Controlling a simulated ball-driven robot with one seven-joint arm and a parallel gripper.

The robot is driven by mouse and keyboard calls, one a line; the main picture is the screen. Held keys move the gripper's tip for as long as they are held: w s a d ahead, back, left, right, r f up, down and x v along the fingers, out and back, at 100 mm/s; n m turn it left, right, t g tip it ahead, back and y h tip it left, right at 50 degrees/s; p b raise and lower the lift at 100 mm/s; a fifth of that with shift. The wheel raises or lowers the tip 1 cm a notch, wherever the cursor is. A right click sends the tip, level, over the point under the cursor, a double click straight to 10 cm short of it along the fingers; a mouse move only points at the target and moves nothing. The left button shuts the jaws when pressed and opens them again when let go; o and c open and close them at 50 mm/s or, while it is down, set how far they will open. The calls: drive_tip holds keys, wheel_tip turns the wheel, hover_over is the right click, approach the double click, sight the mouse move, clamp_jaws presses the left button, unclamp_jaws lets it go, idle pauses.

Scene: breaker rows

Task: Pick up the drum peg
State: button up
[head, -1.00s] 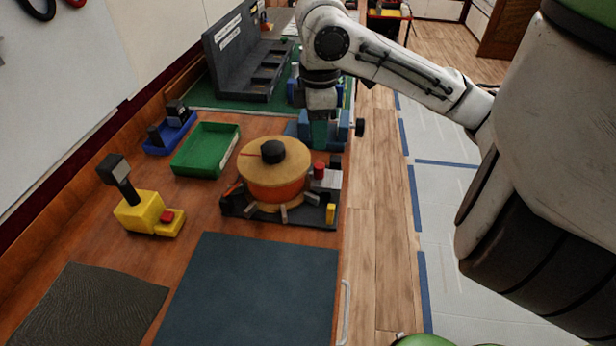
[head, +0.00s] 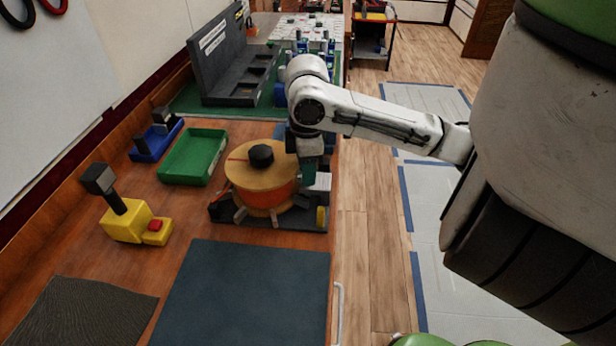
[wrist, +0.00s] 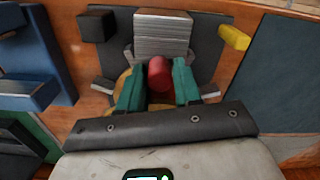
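A red peg (wrist: 159,74) shows in the wrist view, standing in front of a grey ribbed block (wrist: 163,35); I take it for the drum peg. My gripper (wrist: 158,86) has its two teal fingers on either side of the peg, apart, with narrow gaps beside it. The head view shows my gripper (head: 309,172) pointing down at the right side of the wooden drum (head: 262,180), which has a black knob on top. The peg is hidden behind my gripper there.
The drum stands on a dark base with a yellow block (head: 320,217) at its corner. A green tray (head: 193,157), a yellow joystick box (head: 127,220) and a blue holder (head: 157,138) lie left. A dark blue mat (head: 245,290) in front is clear.

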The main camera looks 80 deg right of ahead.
clamp_jaws()
drive_tip(key=shift+r, duration=0.1)
